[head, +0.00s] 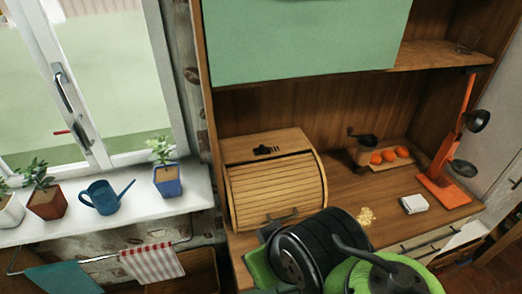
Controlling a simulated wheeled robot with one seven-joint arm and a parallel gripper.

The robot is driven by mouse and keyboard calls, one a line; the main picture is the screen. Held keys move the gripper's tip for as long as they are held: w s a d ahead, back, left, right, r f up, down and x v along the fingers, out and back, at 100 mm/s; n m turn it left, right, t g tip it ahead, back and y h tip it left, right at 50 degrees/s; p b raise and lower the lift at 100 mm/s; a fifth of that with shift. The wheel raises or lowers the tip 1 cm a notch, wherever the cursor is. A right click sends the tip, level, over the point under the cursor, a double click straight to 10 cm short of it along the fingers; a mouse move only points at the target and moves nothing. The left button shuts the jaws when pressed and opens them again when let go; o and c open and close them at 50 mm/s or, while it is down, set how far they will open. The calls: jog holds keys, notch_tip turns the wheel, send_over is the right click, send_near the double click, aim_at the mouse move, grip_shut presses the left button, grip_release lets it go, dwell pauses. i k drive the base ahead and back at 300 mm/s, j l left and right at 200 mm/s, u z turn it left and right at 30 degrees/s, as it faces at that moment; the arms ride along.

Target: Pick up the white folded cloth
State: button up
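A small white folded cloth (414,204) lies flat on the wooden counter of the cabinet, at the right of the head view. It sits left of the base of an orange stand and near the counter's front edge. Its whole top shows and nothing covers it. Black and green parts of my own arm fill the bottom middle of the view, left of and nearer than the cloth. My gripper's fingers do not show.
A roll-top bread box (277,186) stands at the left of the counter. Oranges (389,156) and a dark grinder-like object (365,148) are behind the cloth. An orange stand (443,188) with black dishes is close at its right. Yellowish crumbs (366,216) lie to its left.

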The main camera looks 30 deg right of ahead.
aim_at(414, 203)
jog(key=z, duration=2.45)
